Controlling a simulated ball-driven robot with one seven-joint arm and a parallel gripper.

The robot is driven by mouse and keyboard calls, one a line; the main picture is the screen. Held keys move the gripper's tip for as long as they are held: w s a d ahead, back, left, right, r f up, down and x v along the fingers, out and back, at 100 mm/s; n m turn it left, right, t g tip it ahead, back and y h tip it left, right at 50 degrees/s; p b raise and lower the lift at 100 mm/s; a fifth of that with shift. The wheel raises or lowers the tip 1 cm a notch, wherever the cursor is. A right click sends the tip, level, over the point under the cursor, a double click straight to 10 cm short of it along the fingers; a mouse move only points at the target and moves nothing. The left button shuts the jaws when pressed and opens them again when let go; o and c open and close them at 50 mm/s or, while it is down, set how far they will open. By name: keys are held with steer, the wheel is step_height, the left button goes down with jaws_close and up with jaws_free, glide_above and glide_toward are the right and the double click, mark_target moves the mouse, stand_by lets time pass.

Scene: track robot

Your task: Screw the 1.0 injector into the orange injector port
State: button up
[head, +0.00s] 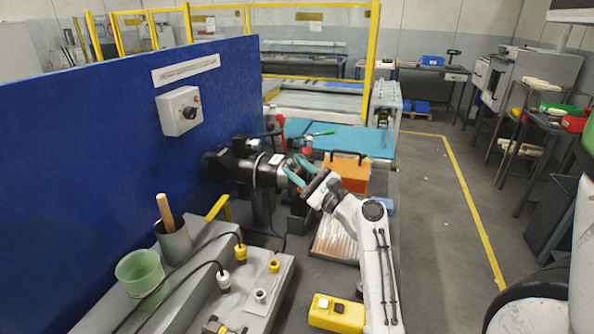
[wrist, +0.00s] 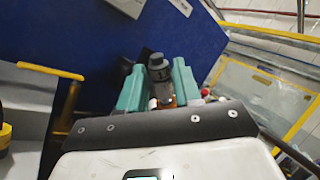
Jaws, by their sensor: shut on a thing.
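My gripper (head: 298,170) has teal fingers and is beside the black and silver machine (head: 266,172) at the blue wall. In the wrist view, my gripper (wrist: 160,88) is shut on a grey cylinder with a dark cap, which seems to be the injector (wrist: 160,73). The cylinder stands up between the fingers; its marking is too small to read. A small orange patch (wrist: 167,101) shows below it, and I cannot tell whether this is the orange port or part of the injector. In the head view, the fingers and machine hide the injector.
An orange case (head: 345,172) stands behind my arm. A yellow box (head: 336,313) lies at the front.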

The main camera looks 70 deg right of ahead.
steer(key=shift+d+f+b, duration=0.4)
steer(key=shift+f+b, duration=0.05)
steer(key=o, duration=1.1)
steer(key=shift+o, duration=0.2)
steer(key=b+v, duration=0.3)
steer(key=v, duration=0.7)
steer(key=shift+s, duration=0.35)
steer(key=shift+a, duration=0.15)
steer(key=shift+c, duration=0.3)
